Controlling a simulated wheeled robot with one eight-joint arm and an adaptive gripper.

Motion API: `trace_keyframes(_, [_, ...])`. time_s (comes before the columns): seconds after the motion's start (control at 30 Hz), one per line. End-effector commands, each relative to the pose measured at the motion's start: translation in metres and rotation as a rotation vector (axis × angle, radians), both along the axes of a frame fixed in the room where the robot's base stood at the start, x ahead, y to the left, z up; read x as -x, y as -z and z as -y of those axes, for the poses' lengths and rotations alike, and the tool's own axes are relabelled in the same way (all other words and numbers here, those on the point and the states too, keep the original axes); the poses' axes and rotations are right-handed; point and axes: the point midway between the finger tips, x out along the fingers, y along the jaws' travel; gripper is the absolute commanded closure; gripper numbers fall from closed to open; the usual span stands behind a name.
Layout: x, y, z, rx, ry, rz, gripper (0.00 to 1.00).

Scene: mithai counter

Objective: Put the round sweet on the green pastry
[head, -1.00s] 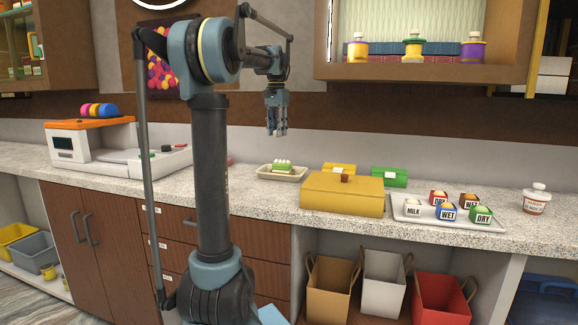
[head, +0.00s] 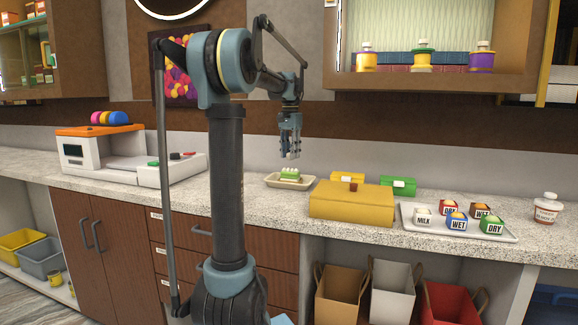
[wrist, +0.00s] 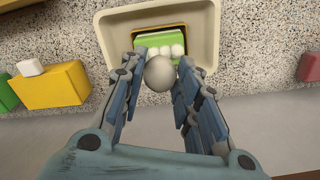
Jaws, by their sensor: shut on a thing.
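The round sweet (wrist: 159,72) is a pale grey-white ball between the fingertips of my gripper (wrist: 160,84) in the wrist view. My gripper is shut on it. The green pastry (wrist: 147,41) lies in a cream tray (wrist: 104,45), just beyond the ball in the wrist view, with several small white balls along its top. In the head view my gripper (head: 290,154) points down above the green pastry (head: 289,179) and its tray (head: 271,182), with a small gap. The held sweet is hard to make out there.
A yellow box (head: 345,207) with a brown knob stands right of the tray, with smaller yellow (head: 347,178) and green (head: 398,187) boxes behind. A tray (head: 412,222) of labelled cups is farther right. A white machine (head: 92,151) stands left.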

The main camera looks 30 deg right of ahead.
Motion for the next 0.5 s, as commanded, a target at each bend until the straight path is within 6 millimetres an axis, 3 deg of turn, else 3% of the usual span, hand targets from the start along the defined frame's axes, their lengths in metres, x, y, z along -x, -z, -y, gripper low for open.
trace_keyframes(0.5, [0.0, 0.046, 0.0, 0.0, -0.001, 0.0, 0.9])
